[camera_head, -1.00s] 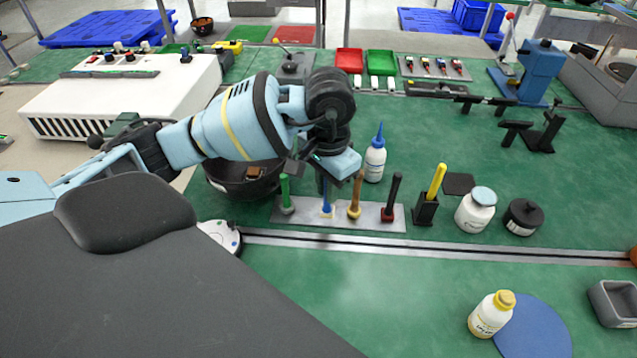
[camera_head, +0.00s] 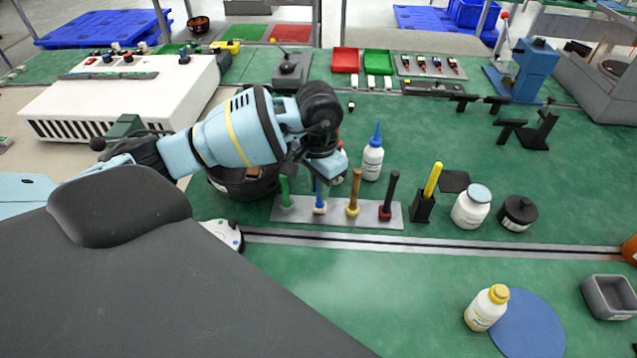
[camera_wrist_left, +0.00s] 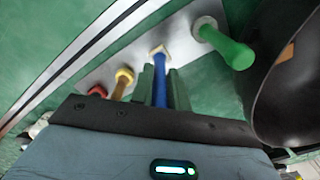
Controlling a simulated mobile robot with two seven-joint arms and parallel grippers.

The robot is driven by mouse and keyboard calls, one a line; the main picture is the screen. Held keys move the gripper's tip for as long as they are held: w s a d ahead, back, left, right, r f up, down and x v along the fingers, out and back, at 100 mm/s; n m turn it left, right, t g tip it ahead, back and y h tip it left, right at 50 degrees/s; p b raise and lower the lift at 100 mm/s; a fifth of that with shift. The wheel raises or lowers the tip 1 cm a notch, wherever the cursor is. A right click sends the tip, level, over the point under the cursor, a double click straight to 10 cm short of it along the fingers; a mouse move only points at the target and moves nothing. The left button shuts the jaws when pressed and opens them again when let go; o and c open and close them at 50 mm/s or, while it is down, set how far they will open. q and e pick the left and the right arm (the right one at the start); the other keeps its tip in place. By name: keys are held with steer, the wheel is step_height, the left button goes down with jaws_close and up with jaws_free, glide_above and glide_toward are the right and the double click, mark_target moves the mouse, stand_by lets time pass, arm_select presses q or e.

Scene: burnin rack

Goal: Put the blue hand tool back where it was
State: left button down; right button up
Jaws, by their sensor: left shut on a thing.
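The blue hand tool (camera_head: 319,196) stands upright in the grey rack strip (camera_head: 335,218), between a green-handled tool (camera_head: 285,192) and a brown-handled tool (camera_head: 353,191). Its lower end meets a pale square collar on the strip; I cannot tell how deep it sits. My left gripper (camera_head: 320,180) is over the strip, shut on the tool's upper part. In the left wrist view the blue shaft (camera_wrist_left: 160,82) lies between the two fingers and its far end meets the pale collar. The tool's top is hidden by the gripper. My right gripper is not seen.
A red-based dark-handled tool (camera_head: 389,195) stands at the strip's right end. A dark bowl (camera_head: 245,182) is close behind and left. A blue-tipped bottle (camera_head: 372,155) stands behind. A black holder with a yellow handle (camera_head: 424,204) is to the right. The front mat is mostly clear.

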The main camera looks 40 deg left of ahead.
arm_select(q)
steer(key=shift+f, duration=0.15)
steer(key=c, duration=1.3)
jaws_free()
steer(key=shift+c, duration=0.2)
step_height(320, 180, up, 12)
steer(key=shift+r, duration=0.15)
